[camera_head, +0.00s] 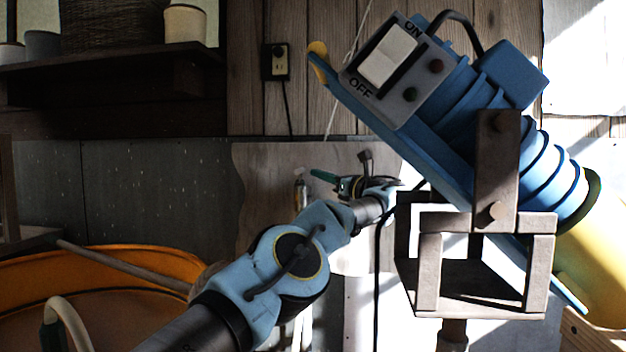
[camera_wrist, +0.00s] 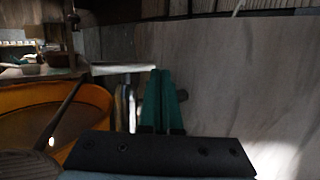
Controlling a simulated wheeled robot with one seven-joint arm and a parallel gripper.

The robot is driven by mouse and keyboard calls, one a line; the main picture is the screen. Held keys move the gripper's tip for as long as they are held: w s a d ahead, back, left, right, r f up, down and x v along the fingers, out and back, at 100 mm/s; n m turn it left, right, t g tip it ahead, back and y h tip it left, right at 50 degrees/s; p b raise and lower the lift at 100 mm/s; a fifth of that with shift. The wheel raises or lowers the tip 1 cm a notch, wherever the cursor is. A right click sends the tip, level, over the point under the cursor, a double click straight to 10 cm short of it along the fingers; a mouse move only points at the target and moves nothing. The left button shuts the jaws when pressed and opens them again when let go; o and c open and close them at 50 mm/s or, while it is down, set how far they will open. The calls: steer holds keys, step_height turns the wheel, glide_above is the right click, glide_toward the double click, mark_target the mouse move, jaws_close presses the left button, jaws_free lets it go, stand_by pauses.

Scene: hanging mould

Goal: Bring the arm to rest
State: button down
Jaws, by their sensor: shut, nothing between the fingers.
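My arm reaches from the bottom of the head view toward the middle, with blue and black links. My gripper (camera_head: 325,176) is at its far end, in front of a pale board, and its green fingers point left. In the wrist view my gripper (camera_wrist: 160,72) shows two green fingers side by side, closed together with nothing between them. The gripper's far side is hidden in the head view.
A blue machine (camera_head: 470,120) with an ON/OFF switch (camera_head: 388,55) stands on a brown metal stand (camera_head: 430,270), right of my arm. An orange tub (camera_head: 130,262) with a pole (camera_head: 125,266) is at left. A shelf (camera_head: 110,85) is on the wall.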

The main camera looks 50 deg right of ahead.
steer(key=s, duration=0.2)
steer(key=s+f+b, duration=0.1)
steer(key=s, duration=0.2)
steer(key=shift+s, duration=0.25)
